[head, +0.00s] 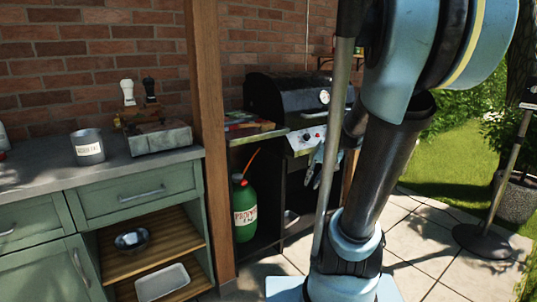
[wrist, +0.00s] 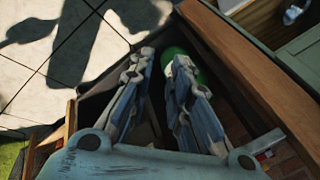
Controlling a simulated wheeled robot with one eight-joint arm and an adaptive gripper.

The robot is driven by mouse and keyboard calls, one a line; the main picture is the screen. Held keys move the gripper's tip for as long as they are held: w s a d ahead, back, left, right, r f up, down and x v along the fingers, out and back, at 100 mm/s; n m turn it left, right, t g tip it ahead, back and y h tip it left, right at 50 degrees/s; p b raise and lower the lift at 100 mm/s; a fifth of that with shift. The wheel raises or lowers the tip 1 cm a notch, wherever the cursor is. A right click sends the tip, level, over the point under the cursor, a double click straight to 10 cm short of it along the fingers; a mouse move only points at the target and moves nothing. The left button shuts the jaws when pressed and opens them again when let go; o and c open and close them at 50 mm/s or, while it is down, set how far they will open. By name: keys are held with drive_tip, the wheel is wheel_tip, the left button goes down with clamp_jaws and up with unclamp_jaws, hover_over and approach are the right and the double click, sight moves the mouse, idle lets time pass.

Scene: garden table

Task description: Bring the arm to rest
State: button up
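My arm stands in the right half of the head view, its blue and black links bent in front of the grill. My gripper (head: 322,168) hangs in front of the grill cart, fingers pointing down. In the wrist view my gripper (wrist: 165,58) has its two blue-grey fingers apart with a clear gap between the tips. Nothing is held between them. Part of the green propane tank (wrist: 198,75) shows behind and below the right finger; I cannot tell how far below it is.
The black grill (head: 285,97) stands behind the arm, with the propane tank (head: 245,208) on its lower left. A wooden post (head: 209,130) separates it from the green cabinet (head: 130,197) with its counter. Open paving (head: 425,235) lies to the right, with a dark stand base (head: 492,241).

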drive_tip(key=s+d+f+n+h, duration=0.1)
drive_tip(key=s+f, duration=0.2)
drive_tip(key=s, duration=0.5)
drive_tip(key=s+d+f+n+g+h, duration=0.1)
drive_tip(key=s+f+h, duration=0.1)
drive_tip(key=s, duration=0.6)
drive_tip(key=shift+s+d+f+n+h, duration=0.15)
drive_tip(key=shift+d+f+n+h, duration=0.2)
drive_tip(key=shift+f, duration=0.45)
